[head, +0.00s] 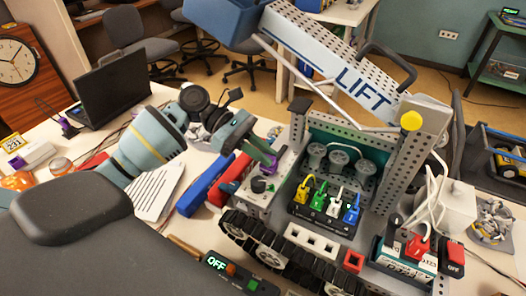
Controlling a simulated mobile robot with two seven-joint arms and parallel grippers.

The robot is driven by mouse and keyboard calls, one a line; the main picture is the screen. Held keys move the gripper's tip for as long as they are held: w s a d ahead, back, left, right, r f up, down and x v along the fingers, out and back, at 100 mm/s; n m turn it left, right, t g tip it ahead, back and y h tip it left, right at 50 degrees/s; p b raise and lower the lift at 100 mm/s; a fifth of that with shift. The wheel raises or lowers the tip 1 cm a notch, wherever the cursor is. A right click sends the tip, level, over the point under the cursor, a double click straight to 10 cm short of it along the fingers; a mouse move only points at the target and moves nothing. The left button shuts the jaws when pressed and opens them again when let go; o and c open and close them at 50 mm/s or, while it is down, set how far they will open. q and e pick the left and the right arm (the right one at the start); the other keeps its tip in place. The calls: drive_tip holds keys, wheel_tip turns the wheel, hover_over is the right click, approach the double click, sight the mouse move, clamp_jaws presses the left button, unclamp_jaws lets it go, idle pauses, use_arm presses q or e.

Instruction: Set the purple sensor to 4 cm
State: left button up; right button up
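The purple sensor (271,169) shows as a small purple patch on the left part of the tracked robot (318,215), beside a round black knob. It is partly hidden by my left gripper (265,155), which reaches in from the left with its fingertips right at the sensor. I cannot tell whether the fingers touch it or how far apart they are. No readable distance scale or reading shows at the sensor. My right gripper is not in view.
The tracked robot carries yellow, green, white and blue plugs (328,203) and a raised LIFT arm (340,70). Blue and red bars (205,185) lie left of it. A box reading OFF (238,272) is in front. A laptop (112,88) stands at the back left.

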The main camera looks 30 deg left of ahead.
use_arm(q)
clamp_jaws()
drive_tip(key=shift+w+a, duration=0.15)
drive_tip(key=shift+w, duration=1.8)
drive_tip(key=o, duration=0.7)
unclamp_jaws()
drive_tip(key=shift+a, duration=0.1)
drive_tip(key=shift+b+v, duration=0.3)
drive_tip(key=shift+v, duration=3.5)
